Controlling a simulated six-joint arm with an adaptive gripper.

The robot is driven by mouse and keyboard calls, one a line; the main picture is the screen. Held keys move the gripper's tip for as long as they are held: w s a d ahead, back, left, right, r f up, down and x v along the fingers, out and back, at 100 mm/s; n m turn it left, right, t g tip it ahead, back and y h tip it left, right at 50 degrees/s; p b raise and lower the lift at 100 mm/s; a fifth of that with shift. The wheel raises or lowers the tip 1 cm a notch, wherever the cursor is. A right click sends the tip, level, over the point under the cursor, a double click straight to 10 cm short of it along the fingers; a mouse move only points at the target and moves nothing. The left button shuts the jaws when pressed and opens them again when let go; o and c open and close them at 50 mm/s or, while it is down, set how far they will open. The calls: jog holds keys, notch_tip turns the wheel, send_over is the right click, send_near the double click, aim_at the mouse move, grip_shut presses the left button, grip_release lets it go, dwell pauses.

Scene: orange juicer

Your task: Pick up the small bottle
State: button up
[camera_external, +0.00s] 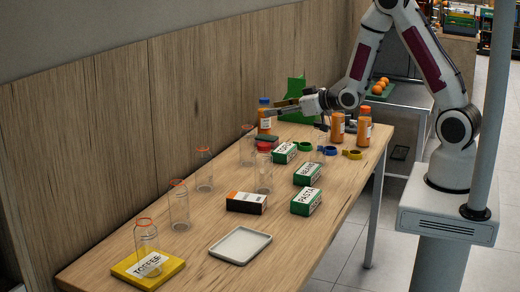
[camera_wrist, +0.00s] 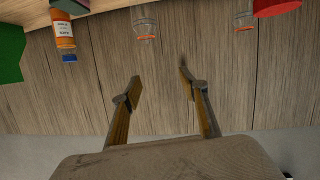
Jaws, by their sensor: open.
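An orange bottle with a blue cap (camera_external: 265,116) stands upright at the back of the table; the wrist view shows it upside down at upper left (camera_wrist: 64,30). Two orange bottles with orange caps, one here (camera_external: 337,127) and one further right (camera_external: 364,128), stand near the right end. I cannot tell which is the small bottle. My gripper (camera_external: 280,106) is open and roughly level, pointing toward the wood wall. In the external view its fingers come close to the blue-capped bottle. In the wrist view the space between the fingers (camera_wrist: 159,75) is empty and the bottle is outside them.
A green stand (camera_external: 294,102) is behind my gripper. Clear containers with orange rims (camera_external: 204,170) line the wall side. The wood wall (camera_external: 120,110) borders the back.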

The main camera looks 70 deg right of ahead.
aim_at(253, 131)
notch_tip(253, 131, down, 9)
jog(key=s+d+m+t, duration=0.1)
jog(key=d+t, duration=0.2)
jog(key=shift+s+r+t, duration=0.2)
jog(key=shift+s+t, duration=0.05)
jog(key=shift+t, duration=0.05)
jog(key=shift+w, duration=0.15)
dwell(0.3)
jog(key=w, duration=0.6)
jog(key=shift+w+d, duration=0.25)
jog(key=shift+w, duration=0.1)
dwell(0.3)
jog(key=shift+w+f, duration=0.2)
jog(key=shift+w, duration=2.3)
jog(key=shift+c, duration=0.4)
